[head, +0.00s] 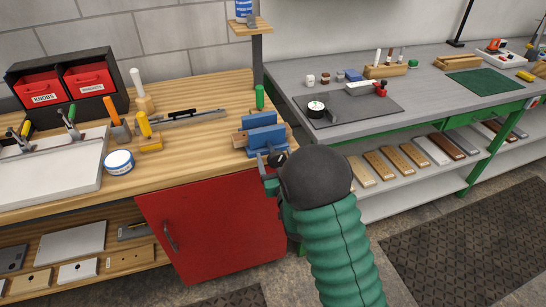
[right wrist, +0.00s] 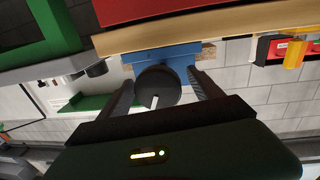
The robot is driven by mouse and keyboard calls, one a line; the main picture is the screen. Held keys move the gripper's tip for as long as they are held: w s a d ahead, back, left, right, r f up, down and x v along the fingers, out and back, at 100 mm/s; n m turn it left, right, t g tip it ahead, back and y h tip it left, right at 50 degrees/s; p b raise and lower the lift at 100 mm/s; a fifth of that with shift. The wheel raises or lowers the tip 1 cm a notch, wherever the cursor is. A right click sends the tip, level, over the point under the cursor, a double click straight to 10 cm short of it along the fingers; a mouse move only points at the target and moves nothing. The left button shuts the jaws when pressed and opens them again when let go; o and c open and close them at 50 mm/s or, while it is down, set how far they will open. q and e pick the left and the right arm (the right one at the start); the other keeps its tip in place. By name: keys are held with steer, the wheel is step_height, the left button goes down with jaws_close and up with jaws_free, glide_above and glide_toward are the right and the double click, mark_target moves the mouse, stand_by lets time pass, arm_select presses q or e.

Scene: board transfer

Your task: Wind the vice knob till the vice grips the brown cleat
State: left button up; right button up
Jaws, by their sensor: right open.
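The blue vice (head: 262,138) stands at the right front edge of the wooden bench. The brown cleat (head: 238,139) sits between its jaws, its end showing at the left; an end also shows beside the blue vice in the right wrist view (right wrist: 209,50). The dark round vice knob (right wrist: 158,88) with a white mark faces my right wrist camera. My right gripper (right wrist: 159,79) is open, with one finger on each side of the knob; I cannot tell whether they touch it. In the head view my right gripper (head: 270,170) is partly hidden by my wrist. My left gripper is not in view.
A red cabinet door (head: 205,228) is below the vice. A green-handled tool (head: 260,97) and a post with a small shelf (head: 252,27) stand behind it. A grey bench (head: 340,132) is to the right. Orange-handled tools and a white tray (head: 60,170) are to the left.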

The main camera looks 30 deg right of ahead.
steer(key=x, duration=0.2)
steer(key=shift+w+d, duration=0.15)
steer(key=shift+w, duration=0.1)
steer(key=shift+c, duration=0.7)
steer(key=c, duration=1.2)
